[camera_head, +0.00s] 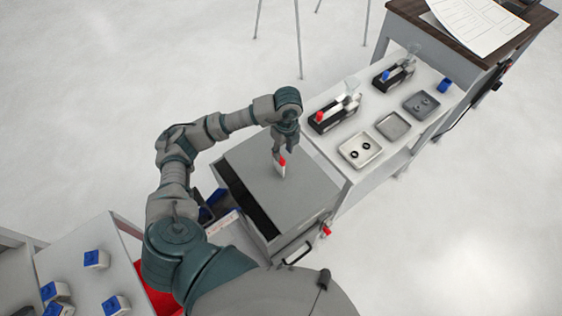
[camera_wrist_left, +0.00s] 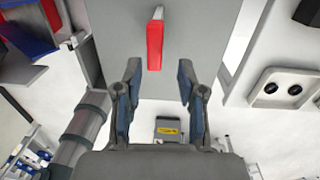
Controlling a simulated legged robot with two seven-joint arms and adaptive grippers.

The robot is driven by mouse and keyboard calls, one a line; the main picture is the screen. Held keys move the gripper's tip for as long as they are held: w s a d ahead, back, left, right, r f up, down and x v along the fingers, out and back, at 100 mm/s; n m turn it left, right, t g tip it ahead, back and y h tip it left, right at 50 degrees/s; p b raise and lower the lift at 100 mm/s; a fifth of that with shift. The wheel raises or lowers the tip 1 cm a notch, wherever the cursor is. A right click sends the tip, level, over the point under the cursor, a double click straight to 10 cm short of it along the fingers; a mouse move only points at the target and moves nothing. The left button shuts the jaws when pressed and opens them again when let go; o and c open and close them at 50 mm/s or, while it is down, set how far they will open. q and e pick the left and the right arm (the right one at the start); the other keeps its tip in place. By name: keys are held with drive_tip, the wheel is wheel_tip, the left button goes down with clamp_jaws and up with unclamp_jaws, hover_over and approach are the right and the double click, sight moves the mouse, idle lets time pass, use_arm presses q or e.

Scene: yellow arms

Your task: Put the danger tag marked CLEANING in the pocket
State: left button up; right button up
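I cannot read any marking on the tag. I cannot make out which thing is the pocket. My right gripper is not in view.
Blue holders (camera_head: 211,204) sit left of the cabinet. A white bench (camera_head: 345,118) to the right carries trays and black devices with red and blue parts. White and blue boxes (camera_head: 96,259) stand at lower left. The floor at right is clear.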

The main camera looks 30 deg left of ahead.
sight(279, 166)
use_arm(q)
drive_tip(key=f, duration=0.2)
drive_tip(key=a+f, duration=0.1)
drive_tip(key=f, duration=0.2)
drive_tip(key=shift+w+a+f, duration=0.1)
drive_tip(key=shift+w+f, duration=0.05)
drive_tip(key=shift+f, duration=0.15)
drive_tip(key=shift+a+f, duration=0.2)
drive_tip(key=shift+f, duration=0.1)
drive_tip(key=f, duration=0.3)
drive_tip(key=shift+s+d+f+p, duration=0.2)
drive_tip(key=shift+s+f+p, duration=0.05)
drive_tip(key=shift+f+p, duration=0.1)
drive_tip(key=shift+d+f, duration=0.1)
drive_tip(key=shift+f, duration=0.25)
drive_tip(key=shift+d+f, duration=0.1)
clamp_jaws()
drive_tip(key=shift+a, duration=0.25)
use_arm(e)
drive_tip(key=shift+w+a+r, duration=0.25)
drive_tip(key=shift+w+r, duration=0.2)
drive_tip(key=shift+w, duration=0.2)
